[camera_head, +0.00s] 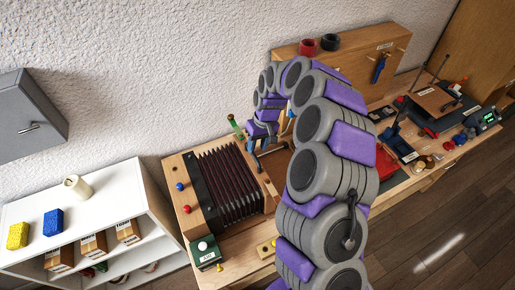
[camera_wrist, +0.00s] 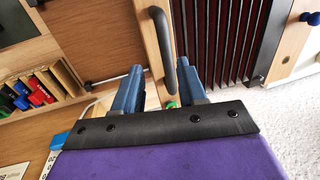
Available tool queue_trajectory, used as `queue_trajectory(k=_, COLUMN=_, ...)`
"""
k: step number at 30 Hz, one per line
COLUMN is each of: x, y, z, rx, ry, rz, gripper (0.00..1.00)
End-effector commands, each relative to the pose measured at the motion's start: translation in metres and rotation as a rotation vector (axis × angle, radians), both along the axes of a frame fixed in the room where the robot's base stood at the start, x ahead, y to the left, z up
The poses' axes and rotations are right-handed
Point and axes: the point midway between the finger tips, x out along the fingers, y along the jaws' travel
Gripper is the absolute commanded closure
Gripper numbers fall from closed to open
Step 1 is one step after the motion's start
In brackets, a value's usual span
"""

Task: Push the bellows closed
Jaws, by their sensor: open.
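The bellows (camera_head: 230,183) has dark red-black pleats, spread apart, between a wooden end block with red and blue knobs (camera_head: 183,196) on the left and a wooden end board on the right. The pleats also show at the upper right of the wrist view (camera_wrist: 226,40). In that view the end board (camera_wrist: 148,42) carries a dark bar handle (camera_wrist: 161,42). My gripper (camera_wrist: 158,76) is open with blue fingers, one either side of the handle's lower end in the picture; contact cannot be told. In the head view my gripper (camera_head: 262,152) is beside the bellows' right end, partly hidden by my arm.
A green box with a white button (camera_head: 206,252) stands in front of the bellows. A white shelf (camera_head: 110,185) with yellow and blue blocks stands at left. A small rack of coloured items (camera_wrist: 38,88) shows in the wrist view. Tools and trays crowd the bench's right side.

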Motion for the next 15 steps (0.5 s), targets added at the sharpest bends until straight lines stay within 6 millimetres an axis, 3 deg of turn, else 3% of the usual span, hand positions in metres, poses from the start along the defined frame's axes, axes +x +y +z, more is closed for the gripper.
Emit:
queue_trajectory(k=6, x=-0.003, y=0.004, z=-0.018, rx=0.000, ry=0.002, rz=0.001, gripper=0.59)
queue_trajectory(k=15, x=-0.002, y=-0.005, z=-0.019, rx=0.009, ry=0.002, rz=0.000, gripper=0.59)
